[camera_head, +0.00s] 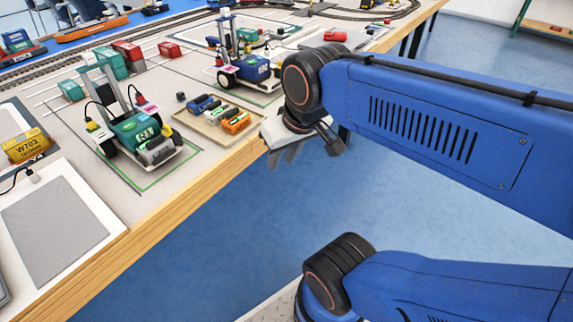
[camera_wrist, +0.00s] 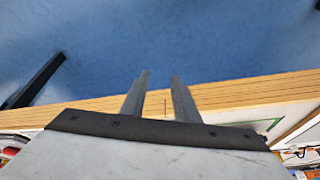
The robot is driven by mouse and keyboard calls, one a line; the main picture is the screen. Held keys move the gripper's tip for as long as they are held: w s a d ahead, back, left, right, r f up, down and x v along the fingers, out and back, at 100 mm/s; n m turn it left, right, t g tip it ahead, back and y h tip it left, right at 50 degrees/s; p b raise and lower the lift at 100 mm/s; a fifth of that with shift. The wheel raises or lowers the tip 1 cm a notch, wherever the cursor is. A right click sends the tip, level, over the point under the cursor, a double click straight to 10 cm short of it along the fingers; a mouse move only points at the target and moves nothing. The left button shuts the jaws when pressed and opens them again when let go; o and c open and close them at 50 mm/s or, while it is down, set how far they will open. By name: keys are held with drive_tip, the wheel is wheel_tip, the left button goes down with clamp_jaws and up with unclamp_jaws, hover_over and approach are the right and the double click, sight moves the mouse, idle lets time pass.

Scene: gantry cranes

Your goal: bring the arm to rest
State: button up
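My gripper (camera_head: 288,150) hangs just off the front edge of the table in the head view, at the end of my blue arm. In the wrist view my gripper (camera_wrist: 159,80) shows two grey fingers standing apart with nothing between them. The table edge and blue floor lie behind the fingers there. My arm is bent and reaches in from the right side of the head view. The gripper holds nothing.
The wooden table (camera_head: 165,222) carries a green crane model (camera_head: 135,130), a blue crane model (camera_head: 250,68), a tray (camera_head: 205,128) of small coloured blocks close to my gripper, and a yellow box (camera_head: 27,146). The blue floor (camera_head: 215,230) before the table is clear.

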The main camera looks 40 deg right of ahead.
drive_tip(key=shift+s+d+f+n, duration=0.1)
drive_tip(key=shift+s+f+n, duration=0.3)
drive_tip(key=shift+s+f, duration=0.4)
